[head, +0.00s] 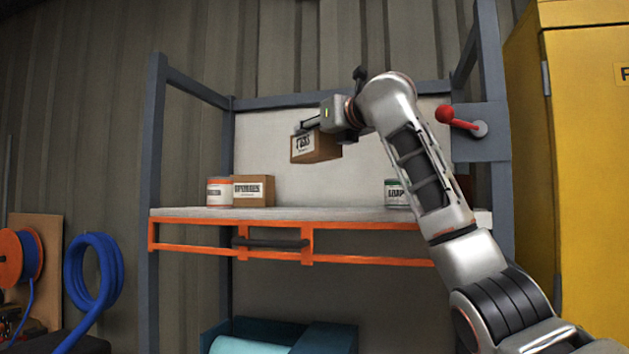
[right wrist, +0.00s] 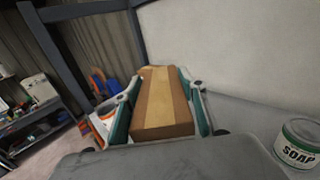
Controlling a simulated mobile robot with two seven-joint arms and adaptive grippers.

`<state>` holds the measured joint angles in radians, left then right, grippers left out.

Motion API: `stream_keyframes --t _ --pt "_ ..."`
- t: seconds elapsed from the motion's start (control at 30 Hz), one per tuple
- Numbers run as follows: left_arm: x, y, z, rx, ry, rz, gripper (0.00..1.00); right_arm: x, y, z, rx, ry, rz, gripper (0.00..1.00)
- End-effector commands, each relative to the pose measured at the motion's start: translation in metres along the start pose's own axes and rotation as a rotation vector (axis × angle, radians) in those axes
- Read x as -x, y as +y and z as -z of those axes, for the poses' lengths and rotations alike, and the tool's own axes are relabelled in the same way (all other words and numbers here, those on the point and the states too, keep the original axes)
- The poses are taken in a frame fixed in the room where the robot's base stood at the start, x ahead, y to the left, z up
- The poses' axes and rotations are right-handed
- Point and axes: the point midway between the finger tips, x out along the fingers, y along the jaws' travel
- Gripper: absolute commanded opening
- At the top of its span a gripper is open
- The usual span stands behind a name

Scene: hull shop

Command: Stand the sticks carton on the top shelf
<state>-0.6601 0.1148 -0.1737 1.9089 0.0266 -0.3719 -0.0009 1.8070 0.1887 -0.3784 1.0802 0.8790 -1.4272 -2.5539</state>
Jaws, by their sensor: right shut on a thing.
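A brown cardboard carton (head: 318,148) hangs above the shelf, tilted a little, with a white label too small to read surely. My right gripper (head: 312,127) is shut on it from above. In the right wrist view the carton (right wrist: 162,104) lies between both fingers, with a pale tape strip along its face. The grey shelf board (head: 310,214) is below, with a clear gap under the carton. A second carton (head: 254,191) stands on the shelf at the left; its label is blurred. My left gripper is not in view.
A white-and-orange can (head: 220,192) stands beside the second carton. A soap can (head: 396,192) stands at the right, partly behind my arm. The middle of the shelf is clear. A red-knobbed lever (head: 447,114) sits on the right post. A yellow cabinet (head: 580,180) is at far right.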

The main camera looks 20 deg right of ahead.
Motion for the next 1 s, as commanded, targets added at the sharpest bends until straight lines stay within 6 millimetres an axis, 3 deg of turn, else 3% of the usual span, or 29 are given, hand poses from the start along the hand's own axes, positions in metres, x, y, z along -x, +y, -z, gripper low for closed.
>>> stream_keyframes --t 0.1,0.3,0.73,1.0 --pt "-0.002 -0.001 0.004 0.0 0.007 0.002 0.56 -0.001 0.0 0.029 -0.001 0.001 -0.002 0.13" --pt "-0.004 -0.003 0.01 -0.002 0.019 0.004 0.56 0.0 0.001 0.062 -0.002 0.0 -0.002 0.13" --pt "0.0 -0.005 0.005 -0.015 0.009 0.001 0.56 0.0 0.001 0.105 -0.002 -0.001 -0.003 0.13" --pt "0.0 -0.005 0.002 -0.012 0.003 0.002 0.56 0.0 0.001 0.109 -0.001 -0.002 -0.001 0.13"
